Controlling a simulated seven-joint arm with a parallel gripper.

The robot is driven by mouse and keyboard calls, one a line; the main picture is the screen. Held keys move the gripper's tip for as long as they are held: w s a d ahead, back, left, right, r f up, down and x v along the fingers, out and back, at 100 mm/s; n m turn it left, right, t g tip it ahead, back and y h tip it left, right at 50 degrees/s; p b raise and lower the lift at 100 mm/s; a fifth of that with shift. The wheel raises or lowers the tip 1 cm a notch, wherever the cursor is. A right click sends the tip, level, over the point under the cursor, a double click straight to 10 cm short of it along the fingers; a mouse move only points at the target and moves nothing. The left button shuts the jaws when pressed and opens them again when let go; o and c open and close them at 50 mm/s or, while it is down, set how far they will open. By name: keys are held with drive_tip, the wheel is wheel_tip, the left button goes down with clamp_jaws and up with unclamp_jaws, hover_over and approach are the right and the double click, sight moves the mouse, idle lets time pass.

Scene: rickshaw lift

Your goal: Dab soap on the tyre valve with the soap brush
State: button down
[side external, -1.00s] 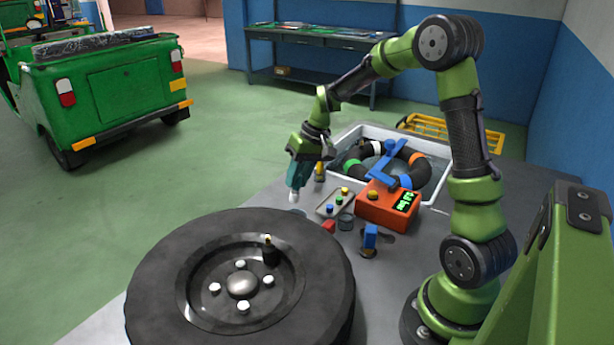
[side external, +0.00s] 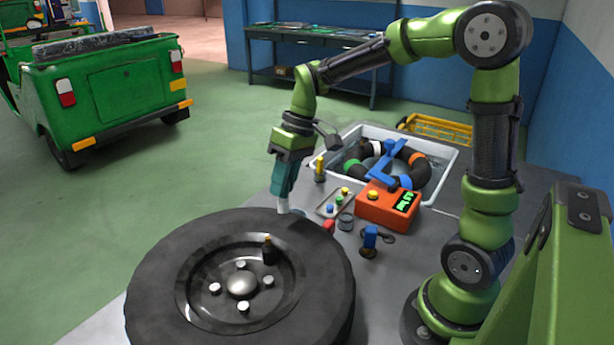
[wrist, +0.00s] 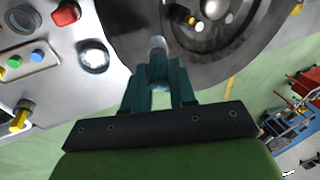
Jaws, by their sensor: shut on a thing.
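My gripper (side external: 281,190) has its teal fingers shut on the soap brush (side external: 283,207), whose pale end points down. It is just beyond the tyre's far edge in the side view. The brush (wrist: 158,44) also shows between the fingertips in the wrist view; its handle is mostly hidden by the fingers. The black tyre (side external: 322,250) lies flat on its side. The tyre valve (side external: 268,249), a dark stem with a yellow tip, stands upright on the wheel. The valve (wrist: 183,14) is beyond the brush, up and right, in the wrist view. Brush and valve are apart.
A round dish (wrist: 93,56) sits beside the tyre. A tray with coloured caps (side external: 331,206), an orange gauge box (side external: 386,208), a small cup (side external: 345,222) and a blue-topped tool (side external: 370,238) lie right. A white tub (side external: 440,183) stands behind. Space above the wheel is clear.

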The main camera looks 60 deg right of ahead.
drive_tip(key=shift+a+r+g+h, duration=0.75)
drive_tip(key=shift+a+r, duration=2)
drive_tip(key=shift+a, duration=0.85)
drive_tip(key=shift+f, duration=2.9)
drive_tip(key=shift+s+f, duration=0.1)
drive_tip(key=shift+f, duration=0.65)
wheel_tip(320, 180, up, 7)
drive_tip(key=shift+d, duration=0.15)
